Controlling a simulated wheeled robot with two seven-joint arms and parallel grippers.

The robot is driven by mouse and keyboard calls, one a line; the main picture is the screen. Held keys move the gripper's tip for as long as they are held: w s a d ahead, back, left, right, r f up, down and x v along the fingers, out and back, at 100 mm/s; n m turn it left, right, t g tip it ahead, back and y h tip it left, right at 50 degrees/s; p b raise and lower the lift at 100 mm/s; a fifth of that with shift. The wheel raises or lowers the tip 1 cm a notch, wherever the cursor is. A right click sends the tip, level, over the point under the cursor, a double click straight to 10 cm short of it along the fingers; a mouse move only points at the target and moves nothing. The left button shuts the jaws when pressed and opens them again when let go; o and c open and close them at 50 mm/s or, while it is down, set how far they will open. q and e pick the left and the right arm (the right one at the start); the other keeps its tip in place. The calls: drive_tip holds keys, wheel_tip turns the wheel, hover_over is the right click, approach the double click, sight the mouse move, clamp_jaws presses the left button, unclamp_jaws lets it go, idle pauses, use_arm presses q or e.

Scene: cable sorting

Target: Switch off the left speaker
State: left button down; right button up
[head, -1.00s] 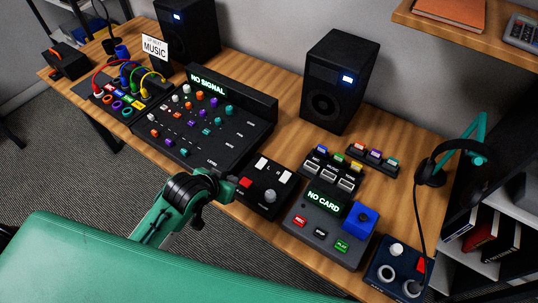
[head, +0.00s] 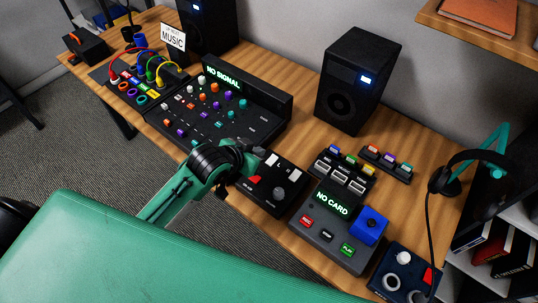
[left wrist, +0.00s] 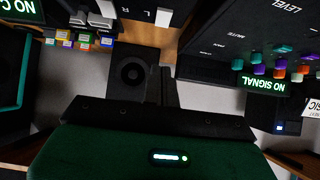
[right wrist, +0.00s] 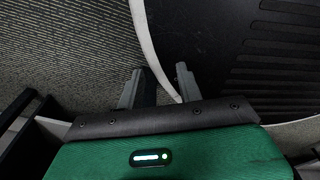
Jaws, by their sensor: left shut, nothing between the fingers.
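The left speaker (head: 207,25) is a black box at the back left, partly cut off by the top edge. The right speaker (head: 358,80) is black with a small lit blue-white display. A small black box (head: 287,198) with white switches, a red button and a grey knob sits at the table's front edge; L and R letters show on it in the left wrist view (left wrist: 150,28). My left gripper (head: 256,158) is shut and empty, above the box's left end, partly hiding it. Its fingers show in the left wrist view (left wrist: 168,85). My right gripper (right wrist: 159,80) is open and empty, away from the table.
A mixer (head: 258,122) reading "NO SIGNAL" stands left of the box. A recorder (head: 310,232) reading "NO CARD" stands to its right, with a button panel (head: 325,165) behind. Headphones hang at the right. Bare wood lies between mixer and right speaker.

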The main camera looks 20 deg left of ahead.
use_arm(q)
hover_over(269, 162)
wheel_tip(269, 162, down, 4)
drive_tip(key=shift+f, duration=0.1)
wheel_tip(269, 162, down, 2)
drive_tip(key=shift+f+p, duration=0.25)
drive_tip(key=shift+p, duration=0.05)
drive_tip(key=shift+w+f, duration=0.1)
drive_tip(key=shift+f, duration=0.45)
use_arm(e)
drive_tip(key=shift+s+d+r, duration=0.1)
drive_tip(key=shift+s+d, duration=0.65)
drive_tip(key=shift+d, duration=0.05)
drive_tip(key=shift+a, duration=0.1)
